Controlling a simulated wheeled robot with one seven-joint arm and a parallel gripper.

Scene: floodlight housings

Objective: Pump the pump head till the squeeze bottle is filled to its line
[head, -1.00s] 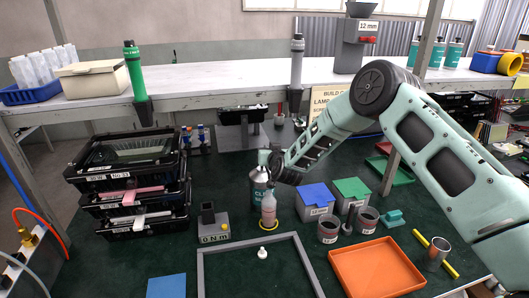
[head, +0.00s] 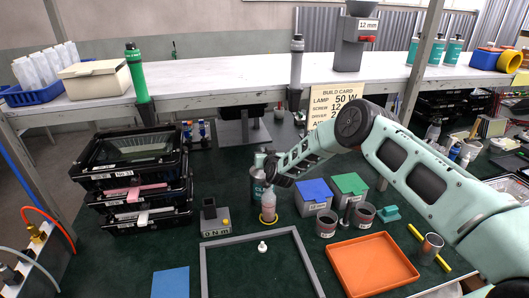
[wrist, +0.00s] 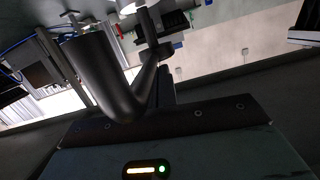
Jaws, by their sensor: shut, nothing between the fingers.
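A dark teal-and-white pump bottle (head: 256,188) stands on the green bench, partly behind my gripper. The small squeeze bottle (head: 268,208) stands upright in front of it, on a yellow ring. It looks pale pink, but its fill line and level are too small to read. My gripper (head: 271,172) is shut and empty, at the top of the two bottles. It hides most of the pump head, and I cannot tell whether they touch. The wrist view shows dark curved shapes close up, and neither bottle is clear there.
Blue-lidded (head: 314,196) and green-lidded (head: 349,186) boxes stand close to the right, with grey cups before them. An orange tray (head: 372,266) lies front right. A grey frame (head: 205,272) lies in front, a grey block (head: 214,222) left. Stacked black trays (head: 133,180) stand far left.

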